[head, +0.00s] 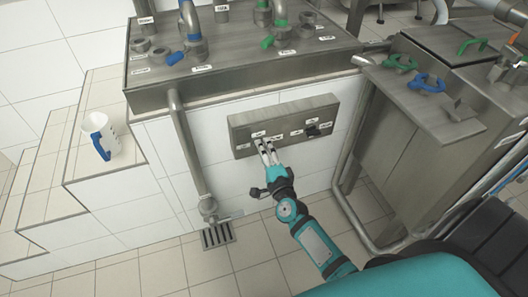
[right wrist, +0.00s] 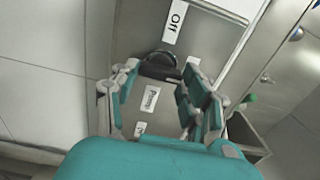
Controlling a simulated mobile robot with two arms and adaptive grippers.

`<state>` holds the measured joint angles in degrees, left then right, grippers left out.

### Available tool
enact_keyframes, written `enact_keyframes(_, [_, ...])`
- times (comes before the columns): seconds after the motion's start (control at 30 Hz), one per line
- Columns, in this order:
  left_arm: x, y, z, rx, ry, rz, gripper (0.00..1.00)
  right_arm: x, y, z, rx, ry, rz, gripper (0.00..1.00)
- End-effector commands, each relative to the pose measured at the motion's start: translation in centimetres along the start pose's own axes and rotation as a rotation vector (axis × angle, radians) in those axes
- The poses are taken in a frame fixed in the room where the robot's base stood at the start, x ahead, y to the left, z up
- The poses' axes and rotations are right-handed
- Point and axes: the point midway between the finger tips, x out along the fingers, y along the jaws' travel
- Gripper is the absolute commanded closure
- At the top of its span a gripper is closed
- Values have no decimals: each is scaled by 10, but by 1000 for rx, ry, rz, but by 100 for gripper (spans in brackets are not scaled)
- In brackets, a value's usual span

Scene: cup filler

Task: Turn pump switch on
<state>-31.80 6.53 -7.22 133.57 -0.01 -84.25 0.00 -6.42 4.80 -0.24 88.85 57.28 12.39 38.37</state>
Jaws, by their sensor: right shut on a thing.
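The grey metal switch panel (head: 243,131) is on the white tiled wall in the head view. My right gripper (head: 266,146) reaches its left half from below and hides the switch there. In the right wrist view, a black knob, the pump switch (right wrist: 158,66), sits between the fingertips of my right gripper (right wrist: 160,70), which is shut on it. An "Off" label (right wrist: 175,22) is beyond the knob and a label that seems to read "Pump" (right wrist: 150,98) is nearer. I cannot tell the knob's setting. My left gripper is not in view.
A second black switch (head: 313,130) is on the panel's right half. A metal counter (head: 240,78) with pipes and valves overhangs above. A pipe (head: 187,145) runs down at left, and a metal cabinet (head: 440,170) stands at right. A white jug (head: 118,136) is on the tiled steps.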

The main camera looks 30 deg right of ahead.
Motion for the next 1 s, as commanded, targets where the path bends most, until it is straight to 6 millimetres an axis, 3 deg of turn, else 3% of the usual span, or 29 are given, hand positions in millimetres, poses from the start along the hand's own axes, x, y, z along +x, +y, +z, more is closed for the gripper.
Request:
enact_keyframes(0.47, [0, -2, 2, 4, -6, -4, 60, -1, 1, 0, 14, 0, 3, 87])
enact_keyframes(0.5, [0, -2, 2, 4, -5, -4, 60, -1, 1, 0, 14, 0, 3, 50])
enact_keyframes(0.63, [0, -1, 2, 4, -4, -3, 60, 0, 1, 0, 13, 0, 2, 32])
enact_keyframes(1.0, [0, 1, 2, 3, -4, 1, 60, -6, 1, 0, 12, 0, 1, 31])
